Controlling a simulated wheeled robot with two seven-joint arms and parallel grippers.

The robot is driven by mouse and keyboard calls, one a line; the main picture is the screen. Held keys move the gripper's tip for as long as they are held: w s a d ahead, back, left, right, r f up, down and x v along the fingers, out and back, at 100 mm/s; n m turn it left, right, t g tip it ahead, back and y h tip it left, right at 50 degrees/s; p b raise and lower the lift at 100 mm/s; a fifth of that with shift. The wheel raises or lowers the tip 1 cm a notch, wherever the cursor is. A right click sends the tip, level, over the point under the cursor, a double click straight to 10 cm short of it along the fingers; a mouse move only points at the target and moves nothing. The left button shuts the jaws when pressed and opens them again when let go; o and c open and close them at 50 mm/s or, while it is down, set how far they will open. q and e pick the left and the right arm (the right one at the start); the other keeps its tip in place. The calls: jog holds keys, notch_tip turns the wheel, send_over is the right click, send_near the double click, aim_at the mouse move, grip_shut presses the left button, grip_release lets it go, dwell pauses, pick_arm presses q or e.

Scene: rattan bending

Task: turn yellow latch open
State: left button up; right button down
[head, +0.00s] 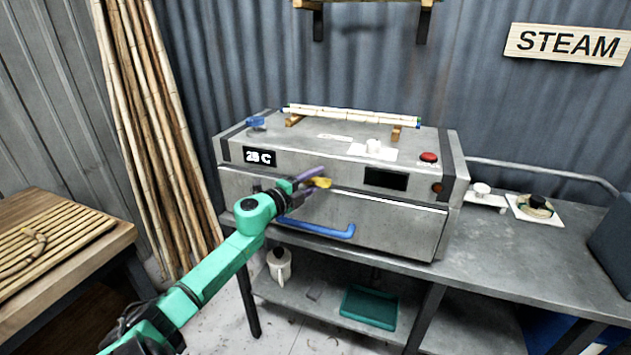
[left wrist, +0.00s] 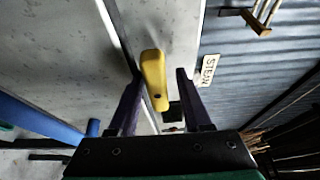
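The yellow latch (head: 322,183) is on the front of the steel steam box (head: 390,225), near the seam above its door. In the left wrist view the latch (left wrist: 153,78) is a rounded yellow lever lying between my two dark fingers, with a gap showing on the right side. My left gripper (head: 312,179) is open at the latch; it also shows in the left wrist view (left wrist: 160,77). Whether the left finger touches the latch I cannot tell. My right gripper is in neither view.
A blue door handle (head: 318,230) runs below the latch. Rattan poles (head: 150,120) lean at the left. The bench top (head: 500,245) has free room right of the box.

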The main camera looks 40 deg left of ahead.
pick_arm(q)
jog(key=shift+f, duration=0.3)
